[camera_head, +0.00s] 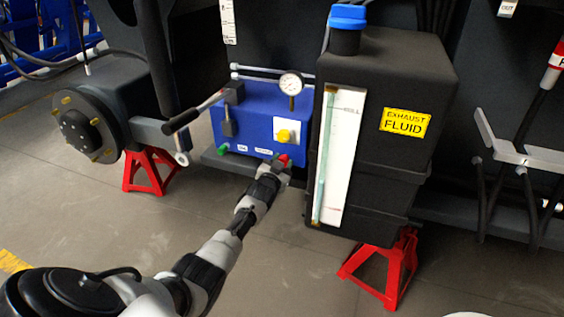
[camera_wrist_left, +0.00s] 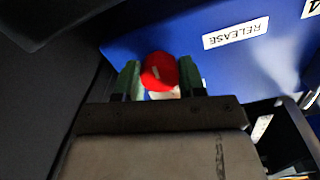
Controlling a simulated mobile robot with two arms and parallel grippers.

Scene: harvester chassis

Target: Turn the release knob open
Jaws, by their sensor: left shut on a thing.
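The release knob (camera_head: 283,158) is red and sits at the lower right front of a blue pump box (camera_head: 262,115). In the left wrist view the red knob (camera_wrist_left: 160,72) lies between the two green-faced fingers of my left gripper (camera_wrist_left: 160,82), beside a white label reading RELEASE (camera_wrist_left: 236,33). A pale mark shows on the knob's face. My left gripper (camera_head: 280,166) reaches up to the knob from below and is shut on it. The fingers hide the sides of the knob. My right gripper is in neither view.
A black exhaust fluid tank (camera_head: 375,130) with a blue cap stands close to the right of the pump box. A pump lever with a black grip (camera_head: 182,121) juts out to the left. Red stands (camera_head: 148,172) hold up the chassis. The floor in front is clear.

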